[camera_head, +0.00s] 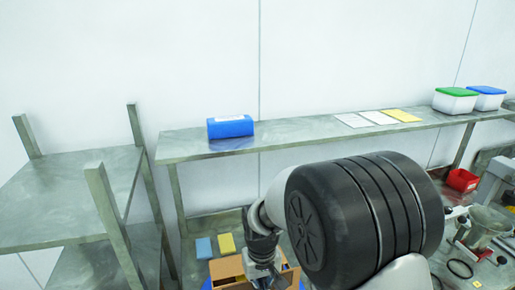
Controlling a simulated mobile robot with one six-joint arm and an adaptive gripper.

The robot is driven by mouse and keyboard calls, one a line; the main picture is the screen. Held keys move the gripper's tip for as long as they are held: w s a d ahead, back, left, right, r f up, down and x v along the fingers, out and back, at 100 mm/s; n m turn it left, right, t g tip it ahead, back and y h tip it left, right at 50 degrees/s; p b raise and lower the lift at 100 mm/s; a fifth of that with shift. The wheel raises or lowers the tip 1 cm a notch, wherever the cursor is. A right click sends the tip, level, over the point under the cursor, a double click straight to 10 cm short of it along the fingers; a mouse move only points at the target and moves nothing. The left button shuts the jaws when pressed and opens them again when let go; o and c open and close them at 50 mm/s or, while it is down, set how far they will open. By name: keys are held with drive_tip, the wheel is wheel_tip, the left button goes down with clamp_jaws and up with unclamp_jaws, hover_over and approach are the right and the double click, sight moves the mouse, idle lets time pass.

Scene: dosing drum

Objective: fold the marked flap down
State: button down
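A brown open-topped box (229,268) stands low in the picture, at the bottom edge. Its near part is cut off by the frame, and its right side is partly behind my arm. I cannot make out which flap is marked. My gripper (264,282) points down over the box's right part. Its fingertips are too small and too close to the frame edge to show whether they are open or touching the box.
A blue pad (203,248) and a yellow pad (226,243) lie behind the brown box. A red bin (461,180) and lab equipment stand right.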

drive_tip(key=w+a+p, duration=0.1)
drive_tip(key=w, duration=0.5)
drive_tip(key=shift+a+f, duration=0.3)
drive_tip(key=shift+a, duration=0.1)
drive_tip(key=shift+w+f, duration=0.15)
drive_tip(key=shift+w+a+f, duration=0.2)
drive_tip(key=shift+w+f, duration=0.5)
drive_tip(key=shift+f, duration=0.1)
drive_tip(key=shift+f+b, duration=0.15)
drive_tip(key=shift+b, duration=0.2)
wheel_tip(320, 180, up, 7)
drive_tip(key=p, duration=0.5)
idle(0.6)
